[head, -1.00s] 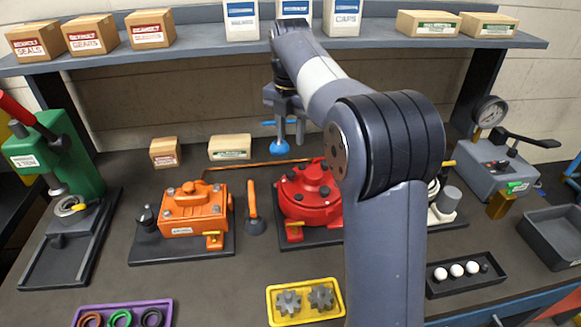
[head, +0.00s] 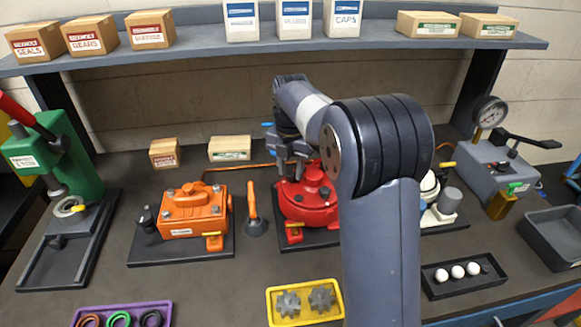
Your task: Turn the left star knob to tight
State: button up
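No part is clearly readable as the left star knob. A dark knob-like part (head: 146,218) stands at the left end of the orange motor (head: 190,211). Contact with the housing cannot be told. My arm hides the housing's right side. A blue part (head: 268,125) shows beside my gripper.
An orange-handled tool (head: 253,208) stands between the two units. A yellow tray (head: 274,309) with grey gears lies in front. A green press (head: 62,165) is at left and a gauge unit (head: 497,172) at right. The shelf (head: 385,42) with boxes runs across the back.

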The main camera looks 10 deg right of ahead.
jog(key=shift+c, duration=0.5)
jog(key=c, duration=0.6)
